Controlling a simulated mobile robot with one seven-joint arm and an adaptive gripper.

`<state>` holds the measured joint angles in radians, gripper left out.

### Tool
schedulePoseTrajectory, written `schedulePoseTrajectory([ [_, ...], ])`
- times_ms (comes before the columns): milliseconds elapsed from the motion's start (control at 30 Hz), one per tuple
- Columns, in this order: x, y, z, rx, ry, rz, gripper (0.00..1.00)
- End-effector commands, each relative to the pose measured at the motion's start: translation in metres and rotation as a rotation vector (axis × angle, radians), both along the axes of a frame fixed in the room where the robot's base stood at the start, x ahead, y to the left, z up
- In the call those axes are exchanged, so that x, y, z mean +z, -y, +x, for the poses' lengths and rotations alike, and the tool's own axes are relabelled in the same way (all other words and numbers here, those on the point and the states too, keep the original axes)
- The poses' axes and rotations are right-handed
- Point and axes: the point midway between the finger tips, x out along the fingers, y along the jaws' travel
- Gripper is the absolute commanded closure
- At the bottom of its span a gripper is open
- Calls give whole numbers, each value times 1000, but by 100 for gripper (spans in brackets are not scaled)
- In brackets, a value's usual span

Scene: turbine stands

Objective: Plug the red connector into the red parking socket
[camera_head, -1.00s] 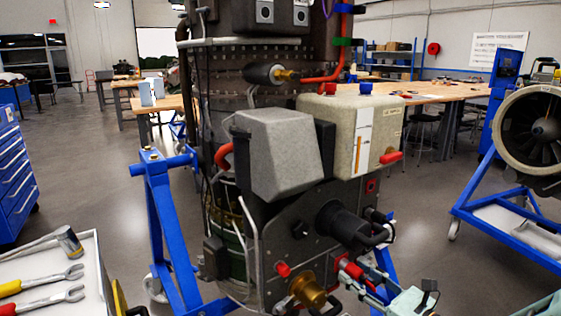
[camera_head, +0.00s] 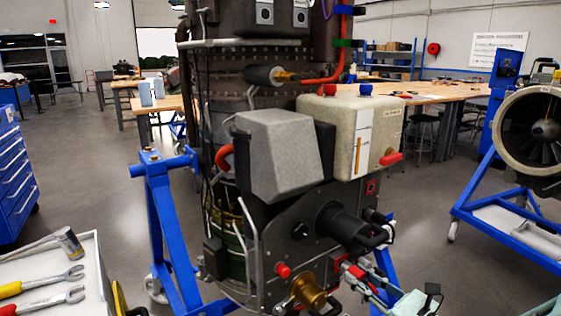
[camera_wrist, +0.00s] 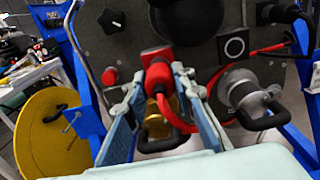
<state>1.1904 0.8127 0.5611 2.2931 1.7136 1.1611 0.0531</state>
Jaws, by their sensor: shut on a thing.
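The red connector (camera_wrist: 158,78) is between the blue-grey fingers of my gripper (camera_wrist: 157,92), which is shut on it. A red cable curves from it down and to the right. In the head view my gripper (camera_head: 361,278) is low on the dark panel, at its right edge; the connector (camera_head: 347,267) shows there only in part. The connector's front faces the panel; I cannot tell whether it touches it.
A brass fitting (camera_head: 308,291) and a large black cylinder (camera_head: 345,226) stick out of the panel close to my gripper. A grey round connector with a black handle (camera_wrist: 240,91) is just right of my fingers. Blue stand legs (camera_head: 172,236) flank the engine.

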Motion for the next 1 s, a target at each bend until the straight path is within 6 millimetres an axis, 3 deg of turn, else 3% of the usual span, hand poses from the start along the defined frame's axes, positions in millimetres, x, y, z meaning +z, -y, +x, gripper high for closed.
schedulePoseTrajectory([
  [467, 0, 4, -6, 0, 0, 0, 100],
  [1000, 0, 19, -28, 0, -1, 1, 100],
])
